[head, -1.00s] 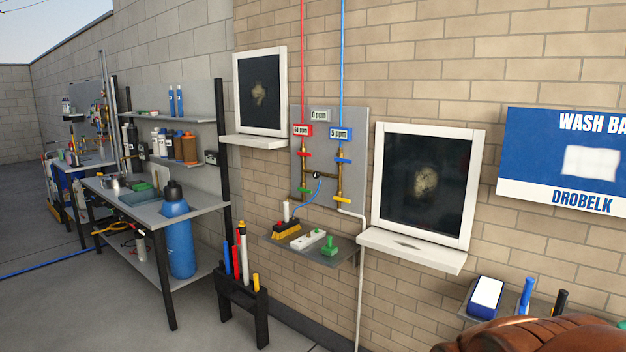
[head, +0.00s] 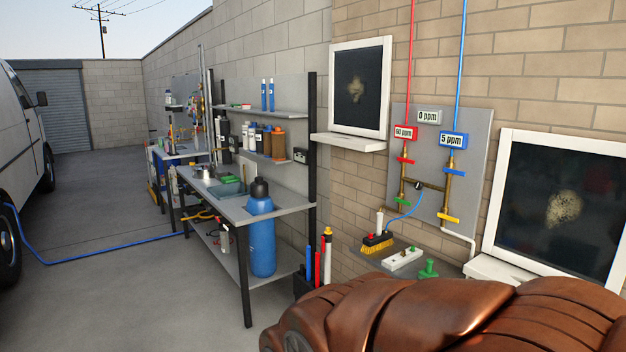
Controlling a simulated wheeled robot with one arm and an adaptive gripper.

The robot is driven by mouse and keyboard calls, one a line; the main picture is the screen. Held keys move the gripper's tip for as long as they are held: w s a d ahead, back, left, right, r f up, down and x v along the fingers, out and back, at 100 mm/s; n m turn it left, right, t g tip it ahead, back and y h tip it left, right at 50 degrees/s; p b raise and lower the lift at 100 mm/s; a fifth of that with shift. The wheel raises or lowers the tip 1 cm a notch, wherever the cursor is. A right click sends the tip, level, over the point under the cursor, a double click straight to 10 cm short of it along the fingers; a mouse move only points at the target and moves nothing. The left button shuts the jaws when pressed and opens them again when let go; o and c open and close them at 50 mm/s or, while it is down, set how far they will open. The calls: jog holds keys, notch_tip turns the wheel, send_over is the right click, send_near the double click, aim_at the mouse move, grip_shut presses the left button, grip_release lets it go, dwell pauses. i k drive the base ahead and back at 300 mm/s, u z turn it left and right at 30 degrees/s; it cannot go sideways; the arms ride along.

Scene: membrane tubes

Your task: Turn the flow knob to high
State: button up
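No knob is plainly marked as a flow knob, and I cannot tell which part it is. A grey wall panel (head: 468,124) carries brass pipes (head: 448,187) with red, blue, green and yellow handles. A small black round part (head: 418,185) sits on the cross pipe. Signs on the panel read 60 ppm (head: 404,133), 0 ppm (head: 429,117) and 5 ppm (head: 453,140). A green knob-like piece (head: 428,269) stands on the small shelf below, beside a white block with a green button (head: 402,259). My gripper is not in view.
A grey workbench (head: 226,207) with a blue bottle (head: 261,236) stands left of the brick wall. A white van (head: 22,130) is at the far left. A blue hose (head: 110,256) lies on the floor. Open concrete floor lies between van and bench.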

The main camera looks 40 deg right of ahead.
aim_at(417, 185)
jog(key=u, duration=0.2)
jog(key=i, duration=1.7)
jog(key=z, duration=1.1)
jog(key=i, duration=0.95)
jog(key=z, duration=0.8)
